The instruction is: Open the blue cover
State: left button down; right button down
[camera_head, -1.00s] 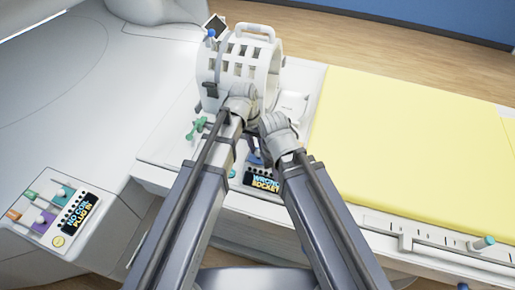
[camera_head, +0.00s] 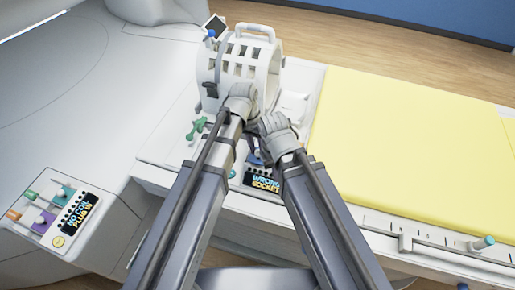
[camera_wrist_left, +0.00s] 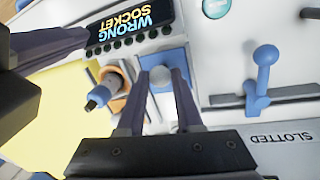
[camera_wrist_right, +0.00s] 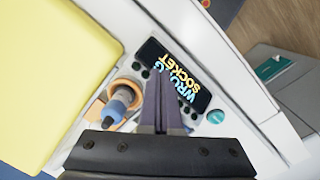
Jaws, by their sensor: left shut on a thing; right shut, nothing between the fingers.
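The blue cover (camera_wrist_left: 147,62) is a small flat blue piece with a pale round knob (camera_wrist_left: 160,77), on the panel under the "WRONG SOCKET" display. My left gripper (camera_wrist_left: 160,85) has its two fingers on either side of the knob and is shut on it. Much of the cover is hidden behind the fingers. My right gripper (camera_wrist_right: 162,85) is shut and empty, its tips in front of the display (camera_wrist_right: 188,85). In the head view the wrists cover most of this panel and hide the fingertips.
Beside the cover is an orange ring socket with a blue-and-grey plug (camera_wrist_left: 103,92). A blue lever (camera_wrist_left: 262,75) stands on the other side. A white coil cage (camera_head: 235,70) is behind my wrists, with a green part (camera_head: 197,128) near it. A yellow mat (camera_head: 400,140) lies right.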

dwell(0.3)
pick_arm(q)
jog(key=w, duration=0.2)
jog(key=w+d, duration=0.1)
jog(key=w, duration=0.1)
jog(key=w+d, duration=0.1)
jog(key=w, duration=0.1)
jog(key=shift+w+d, duration=0.1)
jog(key=shift+w, duration=0.25)
jog(key=shift+s, duration=0.15)
jog(key=c, duration=0.6)
grip_release()
jog(key=shift+r, duration=0.1)
pick_arm(e)
jog(key=shift+r, duration=0.1)
pick_arm(q)
jog(key=r+p, duration=0.2)
jog(key=a+r+p, duration=0.1)
jog(key=r+p, duration=0.4)
jog(key=shift+w+a+r+p, duration=0.25)
jog(key=shift+w+p, duration=0.1)
pick_arm(e)
notch_tip(320, 180, up, 8)
jog(key=shift+f, duration=0.25)
